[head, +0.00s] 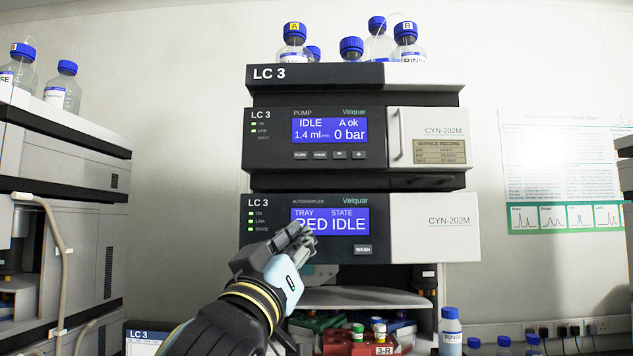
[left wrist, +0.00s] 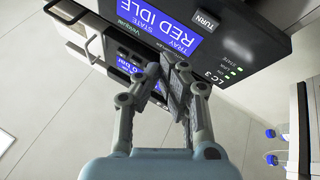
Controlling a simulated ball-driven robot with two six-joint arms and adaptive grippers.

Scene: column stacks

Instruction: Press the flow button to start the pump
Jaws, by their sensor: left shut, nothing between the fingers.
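The pump module (head: 275,150) of the LC 3 stack has a blue display (head: 330,130) reading IDLE, A ok, 1.4 ml and 0 bar. The small flow button (head: 300,155) is the leftmost in the row under that display. My left gripper (head: 303,232) is shut and empty, in front of the autosampler display below the pump and apart from the button. In the left wrist view, the shut fingers (left wrist: 170,72) partly cover the pump display (left wrist: 132,68), which appears upside down; I cannot make out the flow button there. My right gripper is not in view.
Bottles (head: 294,38) with blue caps stand on top of the stack. A tray of coloured vial racks (head: 340,340) lies below. Another stack (head: 60,180) stands at the left.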

